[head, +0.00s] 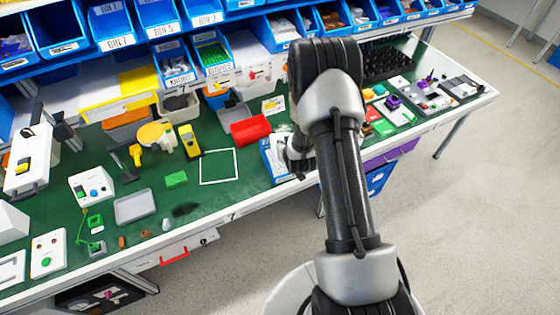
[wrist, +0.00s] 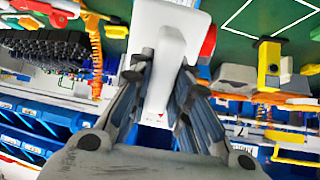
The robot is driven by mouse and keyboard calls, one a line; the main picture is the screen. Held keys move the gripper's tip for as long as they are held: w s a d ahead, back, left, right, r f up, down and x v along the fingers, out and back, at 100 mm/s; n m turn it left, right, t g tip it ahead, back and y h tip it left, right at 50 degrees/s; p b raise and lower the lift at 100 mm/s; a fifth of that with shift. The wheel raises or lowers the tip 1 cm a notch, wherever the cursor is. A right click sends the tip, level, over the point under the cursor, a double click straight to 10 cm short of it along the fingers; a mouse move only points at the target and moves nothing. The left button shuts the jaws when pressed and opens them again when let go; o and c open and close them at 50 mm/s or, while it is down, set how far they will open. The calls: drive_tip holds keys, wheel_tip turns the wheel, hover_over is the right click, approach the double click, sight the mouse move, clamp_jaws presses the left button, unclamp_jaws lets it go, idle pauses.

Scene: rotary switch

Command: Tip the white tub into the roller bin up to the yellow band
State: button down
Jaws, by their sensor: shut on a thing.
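In the wrist view my gripper (wrist: 165,78) has its fingers closed on both sides of a white, smooth-walled thing (wrist: 172,45), which looks like the white tub. Its contents do not show. In the head view my arm hides most of the gripper, and only a dark part of it (head: 298,158) shows beside a blue and white container (head: 274,160) near the bench's front edge. I cannot tell whether that container is the roller bin. No yellow band can be made out.
A white square outline (head: 219,183) marks clear green bench (head: 225,197). A yellow tool (head: 189,141) and a green block (head: 176,179) lie left. Blue bins (head: 107,24) fill the back rack.

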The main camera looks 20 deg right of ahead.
drive_tip(key=shift+w+d+r+g+p, duration=0.1)
drive_tip(key=shift+w+r+g+p, duration=0.3)
drive_tip(key=shift+r+p, duration=0.3)
idle(0.8)
drive_tip(key=shift+w+d+r+g+y+p, duration=0.1)
drive_tip(key=shift+w+r+g+y+p, duration=0.2)
drive_tip(key=shift+w+r+g+p, duration=0.25)
drive_tip(key=shift+s, duration=0.15)
idle(0.5)
drive_tip(key=shift+w+d+r+g+p, duration=0.1)
drive_tip(key=shift+w+r+g+p, duration=0.4)
drive_tip(key=shift+p, duration=0.3)
drive_tip(key=shift+w+d+r+g+p, duration=0.1)
drive_tip(key=shift+w+r+g+p, duration=0.1)
drive_tip(key=shift+g+p, duration=0.1)
drive_tip(key=shift+p, duration=0.3)
idle(0.6)
idle(0.6)
